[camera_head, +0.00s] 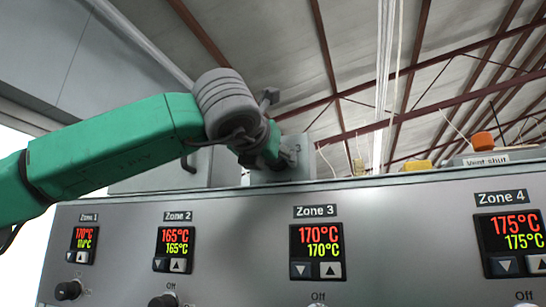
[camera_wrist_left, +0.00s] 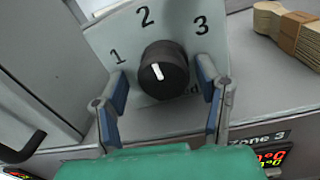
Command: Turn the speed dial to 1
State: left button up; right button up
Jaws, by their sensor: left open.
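The speed dial (camera_wrist_left: 163,72) is a black round knob on a grey plate (camera_wrist_left: 100,38) marked 1, 2 and 3, seen in the left wrist view. Its white pointer mark aims up and slightly left, toward the 2. My left gripper (camera_wrist_left: 162,78) is open, with one blue-grey finger on each side of the dial. Gaps show between the fingers and the knob, and it holds nothing. In the head view my left gripper (camera_head: 270,148) is in front of the plate (camera_head: 299,160) and hides the dial; only the 3 shows. My right gripper is out of view.
Below the plate, a control panel (camera_head: 210,210) carries zone displays such as Zone 3 (camera_head: 316,240), with knobs under them. A banded bundle of wooden spoons (camera_wrist_left: 288,28) lies right of the plate. An orange button (camera_head: 483,140) stands near the "Vent shut" label (camera_head: 486,160).

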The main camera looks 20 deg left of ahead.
pick_arm(q)
jog(key=shift+w+d, duration=0.1)
jog(key=shift+w, duration=0.05)
jog(key=shift+d, duration=0.15)
jog(key=c, duration=1.2)
jog(key=shift+o, duration=0.2)
jog(key=shift+f+n+b, duration=0.1)
jog(key=shift+n+b, duration=1)
jog(key=shift+b, duration=0.1)
jog(key=n+b, duration=0.3)
jog(key=shift+d, duration=0.1)
jog(key=n+b, duration=0.2)
jog(key=n, duration=0.1)
jog(key=shift+n, duration=0.3)
jog(key=shift+d+n+g+b, duration=0.1)
jog(key=shift+n+g+b, duration=0.2)
jog(key=shift+n+b, duration=0.95)
jog(key=shift+n, duration=0.25)
